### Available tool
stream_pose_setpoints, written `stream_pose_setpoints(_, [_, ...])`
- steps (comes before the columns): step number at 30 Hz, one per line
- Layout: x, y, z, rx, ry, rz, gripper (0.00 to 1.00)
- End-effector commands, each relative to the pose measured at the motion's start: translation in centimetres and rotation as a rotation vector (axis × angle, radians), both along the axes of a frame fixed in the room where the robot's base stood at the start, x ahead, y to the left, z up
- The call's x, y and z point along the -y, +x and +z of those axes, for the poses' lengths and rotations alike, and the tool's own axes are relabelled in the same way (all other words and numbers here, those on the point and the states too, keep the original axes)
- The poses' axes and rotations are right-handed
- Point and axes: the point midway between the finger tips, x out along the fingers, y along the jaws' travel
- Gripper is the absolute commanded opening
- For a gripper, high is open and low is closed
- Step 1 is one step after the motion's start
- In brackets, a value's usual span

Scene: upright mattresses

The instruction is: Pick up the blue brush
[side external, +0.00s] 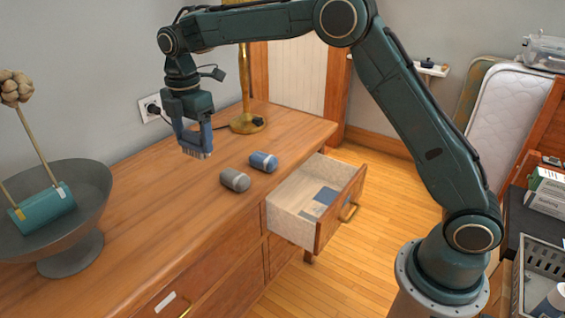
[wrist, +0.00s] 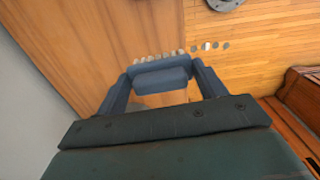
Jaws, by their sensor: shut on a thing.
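The blue brush (side external: 203,142) is held in my gripper (side external: 194,128), above the wooden dresser top near the wall. In the wrist view the brush (wrist: 160,77) lies across between the two fingers of my gripper (wrist: 162,82), which are shut on it. A row of pale bristle tufts shows along its far edge. In the side view the bristles point downward and appear clear of the wood. Part of the brush is hidden by the fingers.
A grey roll (side external: 235,180) and a blue roll (side external: 263,161) lie on the dresser top (side external: 150,215). A brass lamp (side external: 247,122) stands behind. A grey pedestal bowl (side external: 88,190) with a teal object (side external: 42,211) is at left. A drawer (side external: 292,228) is open at right.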

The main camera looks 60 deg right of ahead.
Motion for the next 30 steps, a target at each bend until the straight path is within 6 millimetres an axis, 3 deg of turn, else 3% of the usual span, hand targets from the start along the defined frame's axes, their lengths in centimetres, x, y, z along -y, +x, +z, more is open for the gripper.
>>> stream_pose_setpoints(3, [0.0, 0.1, 1.6, 0.003, 0.000, 0.000, 0.43])
stream_pose_setpoints(9, [0.0, 0.0, 2.9, 0.001, 0.000, 0.000, 0.43])
stream_pose_setpoints(25, [0.0, 0.0, 3.0, 0.000, 0.000, 0.000, 0.43])
stream_pose_setpoints(26, [0.0, 0.0, 3.0, 0.000, 0.000, 0.000, 0.68])
stream_pose_setpoints(30, [0.0, 0.0, 3.0, 0.000, 0.000, 0.000, 0.41])
